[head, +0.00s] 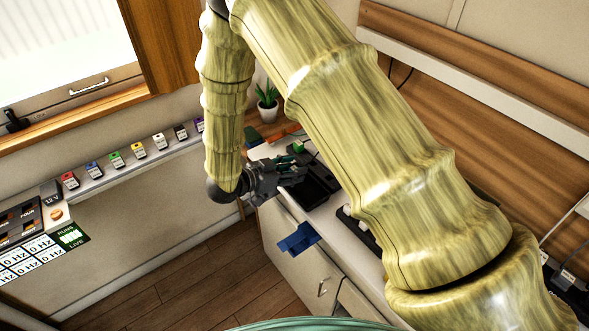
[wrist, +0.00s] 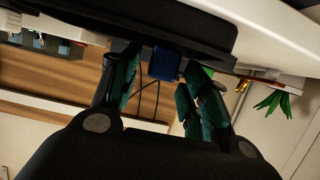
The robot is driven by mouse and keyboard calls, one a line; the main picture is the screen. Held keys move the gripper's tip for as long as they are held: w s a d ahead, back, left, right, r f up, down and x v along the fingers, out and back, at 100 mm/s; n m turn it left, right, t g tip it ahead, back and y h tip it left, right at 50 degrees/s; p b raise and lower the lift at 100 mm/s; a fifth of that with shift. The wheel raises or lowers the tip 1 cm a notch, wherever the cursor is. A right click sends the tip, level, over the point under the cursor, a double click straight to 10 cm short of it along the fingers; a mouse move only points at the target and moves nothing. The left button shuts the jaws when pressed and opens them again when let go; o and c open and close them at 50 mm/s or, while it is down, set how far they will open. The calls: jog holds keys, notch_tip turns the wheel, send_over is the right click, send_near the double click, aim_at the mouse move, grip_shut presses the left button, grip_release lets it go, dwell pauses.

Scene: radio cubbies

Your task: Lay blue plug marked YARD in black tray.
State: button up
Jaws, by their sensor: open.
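My gripper (head: 290,167) is at the front edge of the white counter, with green-padded fingers. In the wrist view its fingers (wrist: 160,72) stand open on either side of a small blue block (wrist: 165,62), which looks like the blue plug. No YARD marking is readable, and I cannot tell whether a finger touches it. The block shows right against the edge of a dark slab, likely the black tray (wrist: 100,12); whether it rests in it is unclear. In the head view the black tray (head: 318,187) lies on the counter beside my gripper, partly hidden.
A green block (head: 298,146) and a potted plant (head: 267,100) stand behind my gripper. A blue sheet (head: 298,238) hangs at the counter's front edge. A cabinet (head: 300,265) stands below the counter.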

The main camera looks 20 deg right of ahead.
jog(key=b+v, duration=0.1)
jog(key=v, duration=1)
jog(key=shift+b, duration=0.4)
